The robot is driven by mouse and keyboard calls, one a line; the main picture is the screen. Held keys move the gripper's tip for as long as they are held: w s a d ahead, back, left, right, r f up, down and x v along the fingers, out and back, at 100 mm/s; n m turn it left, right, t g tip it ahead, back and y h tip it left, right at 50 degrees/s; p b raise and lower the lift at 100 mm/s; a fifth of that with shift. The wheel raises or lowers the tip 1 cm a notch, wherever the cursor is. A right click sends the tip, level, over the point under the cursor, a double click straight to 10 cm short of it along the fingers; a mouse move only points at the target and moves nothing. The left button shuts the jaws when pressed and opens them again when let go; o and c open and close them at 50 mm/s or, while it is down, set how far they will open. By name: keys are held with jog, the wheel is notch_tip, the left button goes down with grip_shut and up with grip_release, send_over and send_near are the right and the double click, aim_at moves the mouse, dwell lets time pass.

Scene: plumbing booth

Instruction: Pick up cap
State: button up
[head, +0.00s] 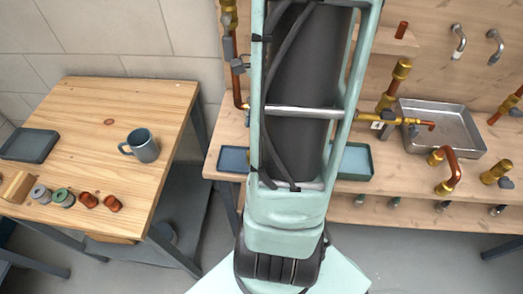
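No piece can be clearly made out as the cap. Candidates are two small copper-coloured pieces, a left one (88,200) and a right one (113,204), near the front edge of the wooden table (125,100) at left. They look short and cup-like, but are too small to tell for sure. A short copper piece (402,30) also stands on a small wall ledge at upper right. My gripper is not visible; my own mint frame and black column fill the middle and hide part of the bench behind.
A grey tape roll (40,194), a green roll (63,197), a wooden block (17,187), a blue-grey mug (145,146) and a dark tray (28,145) share the left table. The workbench (390,195) at right holds a metal basin (440,127) and brass-and-copper pipework (395,85).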

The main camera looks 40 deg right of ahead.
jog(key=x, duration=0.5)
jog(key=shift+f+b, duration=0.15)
jog(key=shift+b, duration=0.2)
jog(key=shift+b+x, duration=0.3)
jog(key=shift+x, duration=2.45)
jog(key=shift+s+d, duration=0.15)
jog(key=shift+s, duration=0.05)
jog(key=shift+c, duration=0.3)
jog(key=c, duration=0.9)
